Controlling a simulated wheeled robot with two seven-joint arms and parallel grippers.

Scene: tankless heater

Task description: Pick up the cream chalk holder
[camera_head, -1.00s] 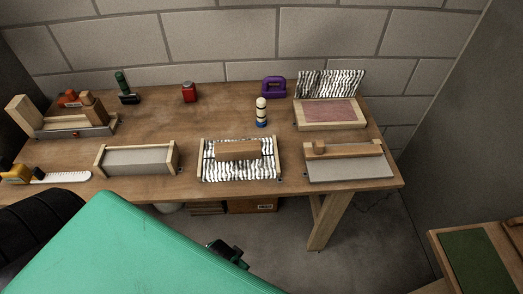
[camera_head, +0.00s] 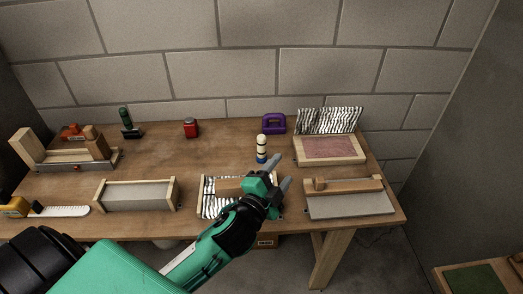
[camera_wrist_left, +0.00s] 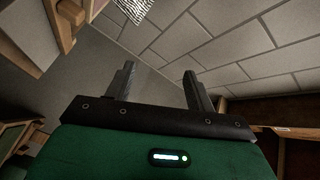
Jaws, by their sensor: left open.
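The cream chalk holder (camera_head: 262,145), a small upright cylinder with a cream top and dark and blue bands lower down, stands on the wooden workbench (camera_head: 160,156) in the head view. My left gripper (camera_head: 281,172) is open and empty, in front of it and slightly to its right in the picture, with a small gap showing between them. The two spread fingers of this gripper also show in the left wrist view (camera_wrist_left: 158,86), with grey wall behind and nothing between them. The chalk holder cannot be made out in the wrist view. My right gripper is not in view.
A purple block (camera_head: 273,123) is behind the chalk holder, and a red jar (camera_head: 191,128) is to the left. A framed pink panel (camera_head: 329,149) is to the right. My left arm partly covers a striped tray (camera_head: 209,205). Bare bench lies left of the holder.

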